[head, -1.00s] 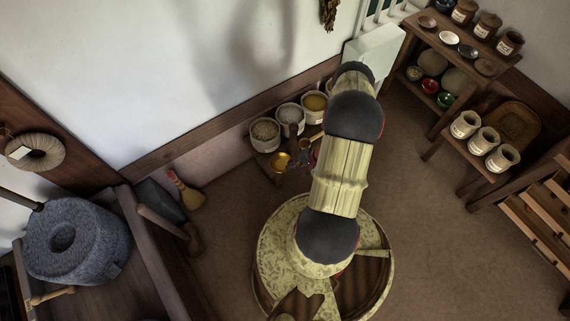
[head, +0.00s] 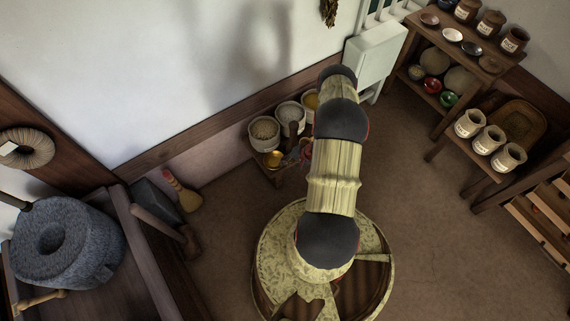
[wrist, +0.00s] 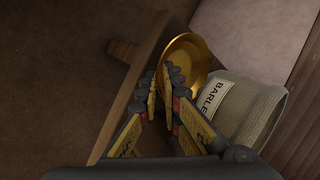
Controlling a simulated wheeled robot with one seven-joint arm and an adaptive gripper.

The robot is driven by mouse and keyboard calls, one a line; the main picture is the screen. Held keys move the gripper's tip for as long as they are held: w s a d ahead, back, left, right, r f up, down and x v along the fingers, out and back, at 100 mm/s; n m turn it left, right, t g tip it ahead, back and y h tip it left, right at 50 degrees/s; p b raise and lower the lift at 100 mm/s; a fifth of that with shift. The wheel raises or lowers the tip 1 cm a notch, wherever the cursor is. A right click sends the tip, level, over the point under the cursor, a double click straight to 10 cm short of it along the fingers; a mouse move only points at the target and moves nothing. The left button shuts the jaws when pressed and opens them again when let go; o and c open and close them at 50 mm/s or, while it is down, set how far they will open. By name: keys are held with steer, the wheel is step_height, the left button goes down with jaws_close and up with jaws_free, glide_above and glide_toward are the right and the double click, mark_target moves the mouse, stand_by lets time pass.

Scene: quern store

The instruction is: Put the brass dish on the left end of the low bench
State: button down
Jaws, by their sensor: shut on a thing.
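The brass dish (head: 272,159) is a small shiny gold bowl at the left end of the low bench (head: 266,177), in front of the leftmost sack. In the wrist view the dish (wrist: 199,48) shows beyond my fingertips, close to the sack marked BARLEY. My gripper (wrist: 170,72) is shut on the near rim of the dish. In the head view my gripper (head: 291,158) is small and partly hidden by my arm. I cannot tell whether the dish touches the bench top.
The barley sack (head: 264,132) stands right behind the dish, with another sack (head: 290,115) and a yellow-filled one (head: 311,101) along the wall. A hand brush (head: 184,192) leans left of the bench. Shelves with jars (head: 467,60) stand at right. The floor between is clear.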

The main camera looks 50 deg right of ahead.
steer(key=c, duration=2)
jaws_free()
